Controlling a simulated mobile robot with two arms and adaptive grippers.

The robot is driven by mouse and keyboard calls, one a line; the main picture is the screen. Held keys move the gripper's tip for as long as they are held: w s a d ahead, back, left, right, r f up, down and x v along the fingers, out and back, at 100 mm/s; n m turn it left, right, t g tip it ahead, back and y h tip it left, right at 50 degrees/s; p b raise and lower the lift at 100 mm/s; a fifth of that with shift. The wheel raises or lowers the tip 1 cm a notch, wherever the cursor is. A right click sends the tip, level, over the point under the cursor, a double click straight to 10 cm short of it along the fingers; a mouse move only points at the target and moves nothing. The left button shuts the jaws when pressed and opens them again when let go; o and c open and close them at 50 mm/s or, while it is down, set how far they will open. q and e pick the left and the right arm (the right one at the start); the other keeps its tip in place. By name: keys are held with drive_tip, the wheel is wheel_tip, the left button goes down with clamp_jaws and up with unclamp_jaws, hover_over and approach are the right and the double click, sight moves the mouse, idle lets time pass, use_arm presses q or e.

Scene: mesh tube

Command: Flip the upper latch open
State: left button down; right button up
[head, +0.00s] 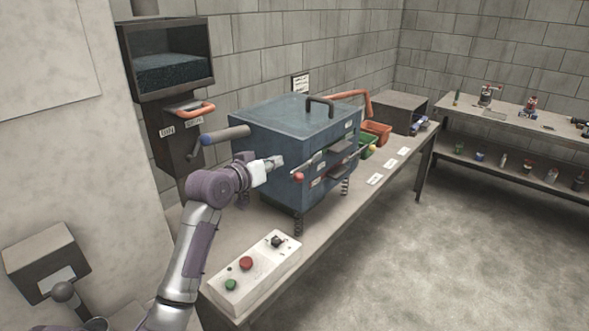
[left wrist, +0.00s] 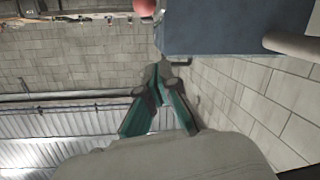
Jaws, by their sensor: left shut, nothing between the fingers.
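A blue-grey box (head: 290,125) on springs stands on the bench, with a dark handle on its top. A lever with a red ball knob (head: 298,177) sticks out at its near front corner. The red knob also shows at the top edge of the left wrist view (left wrist: 147,6), beside the blue box side (left wrist: 215,27). I cannot tell which part is the upper latch. My left gripper (head: 279,161) is beside the box's near side, close to the lever. In the left wrist view its fingers (left wrist: 157,75) meet at the tips, shut and empty. My right gripper is not in view.
A white control panel (head: 256,272) with red and green buttons lies on the near bench. A grey bar (head: 225,135) projects from the box's left. Green (head: 367,148) and orange bins (head: 377,131) stand beyond the box. A shelf table (head: 510,120) is at right.

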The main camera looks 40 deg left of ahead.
use_arm(q)
drive_tip(key=p, duration=0.2)
hover_over(295, 174)
drive_tip(key=w+a, duration=0.1)
drive_tip(key=w, duration=0.1)
drive_tip(key=f, duration=0.2)
drive_tip(key=shift+s+d+f+p, duration=0.15)
drive_tip(key=shift+s+f+p, duration=0.25)
drive_tip(key=shift+f, duration=0.2)
drive_tip(key=shift+s+d+f+p, duration=0.15)
drive_tip(key=shift+s+f+p, duration=0.2)
drive_tip(key=shift+f, duration=0.25)
drive_tip(key=shift+s+d+f, duration=0.15)
drive_tip(key=shift+s+f, duration=0.15)
drive_tip(key=shift+f, duration=0.15)
